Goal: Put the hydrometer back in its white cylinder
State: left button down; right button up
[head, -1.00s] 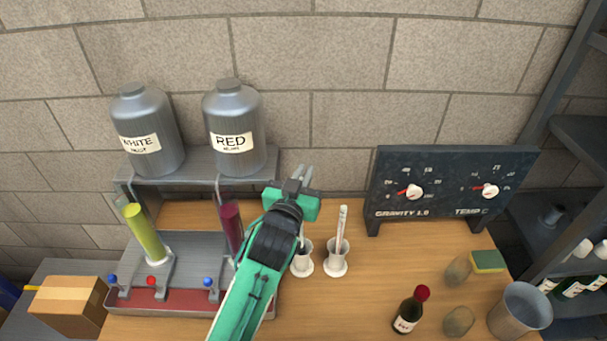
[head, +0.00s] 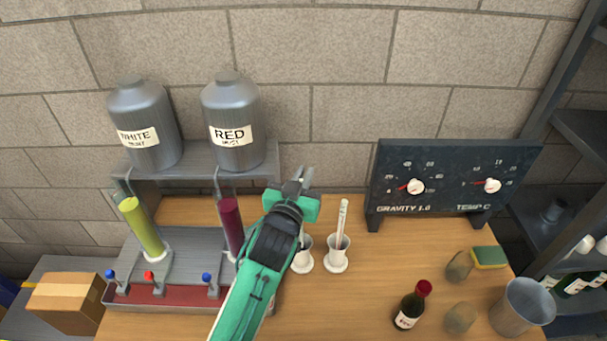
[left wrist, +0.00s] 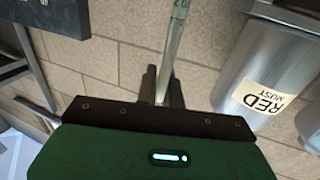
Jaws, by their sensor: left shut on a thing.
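My left gripper (head: 300,182) is shut on the hydrometer, above and behind two small white cylinders on the bench. In the left wrist view the hydrometer's pale stem (left wrist: 174,45) with number marks stands between my fingers (left wrist: 162,88). In the head view my gripper and forearm hide most of it. A thin grey piece shows just below the gripper at the mouth of the left white cylinder (head: 302,265); I cannot tell whether its end is inside. The right white cylinder (head: 337,264) holds a pale marked stick (head: 342,222). My right gripper is not in view.
A filler stand with a green tube (head: 142,228) and a dark red tube (head: 231,225) is left of the cylinders, under two jugs. A gauge board (head: 450,185) stands back right. A small bottle (head: 411,305), sponge (head: 489,257) and grey bucket (head: 521,307) are at right.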

pick_arm(q)
notch_tip(320, 180, down, 3)
jog(key=shift+r+b, duration=0.15)
jog(key=shift+b, duration=0.55)
jog(key=c, duration=1.5)
grip_release()
jog(key=shift+o, duration=0.2)
jog(key=shift+s, duration=0.1)
jog(key=b+v, duration=0.3)
jog(key=v, duration=1)
jog(key=shift+s+a+b, duration=0.2)
jog(key=shift+s+b, duration=0.1)
jog(key=shift+s, duration=0.1)
